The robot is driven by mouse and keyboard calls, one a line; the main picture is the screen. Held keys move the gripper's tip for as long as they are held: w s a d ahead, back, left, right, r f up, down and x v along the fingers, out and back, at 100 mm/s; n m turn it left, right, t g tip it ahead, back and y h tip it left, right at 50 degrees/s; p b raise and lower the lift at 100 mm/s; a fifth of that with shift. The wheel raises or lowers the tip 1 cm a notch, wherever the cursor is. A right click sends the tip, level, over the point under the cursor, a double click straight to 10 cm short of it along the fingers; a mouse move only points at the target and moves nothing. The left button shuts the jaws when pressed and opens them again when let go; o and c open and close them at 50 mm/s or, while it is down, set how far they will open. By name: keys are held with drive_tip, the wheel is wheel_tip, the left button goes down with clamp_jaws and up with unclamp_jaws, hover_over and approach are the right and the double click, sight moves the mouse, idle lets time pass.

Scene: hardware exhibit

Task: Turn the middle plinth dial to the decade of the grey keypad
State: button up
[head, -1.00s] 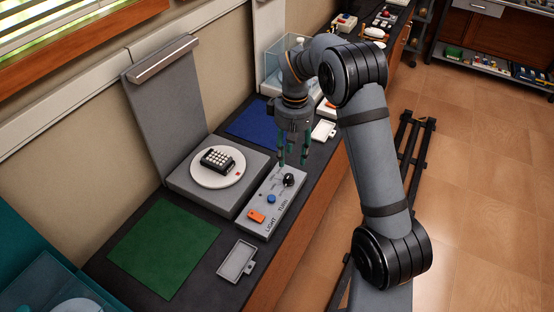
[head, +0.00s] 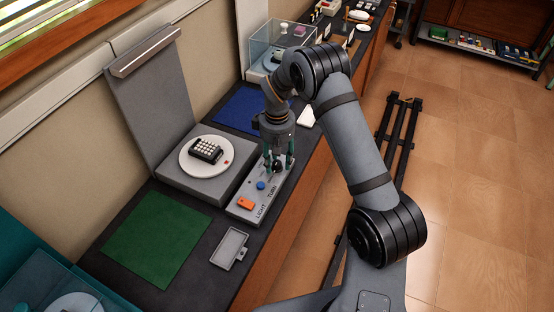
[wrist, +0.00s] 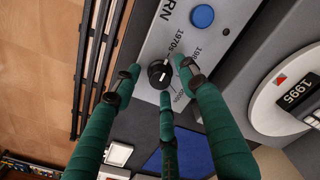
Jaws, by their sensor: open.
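The middle plinth is a grey panel (head: 240,214) with a black dial (wrist: 158,73), a blue button (head: 261,185) and an orange switch (head: 246,203). In the wrist view, "1970s" and a partly covered "198…" label show by the dial; another label is mostly hidden. The keypad (head: 206,151), dark with light keys, sits on a white disc (head: 187,163). A black plate reading "1995" (wrist: 298,93) shows on the disc in the wrist view.
A green mat (head: 155,238) and a small grey tray (head: 230,248) lie nearer. A blue mat (head: 238,108) and a glass case (head: 262,50) are beyond. A tall grey back panel (head: 155,100) rises behind the disc.

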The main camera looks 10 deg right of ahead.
drive_tip(key=shift+c, duration=0.5)
clamp_jaws()
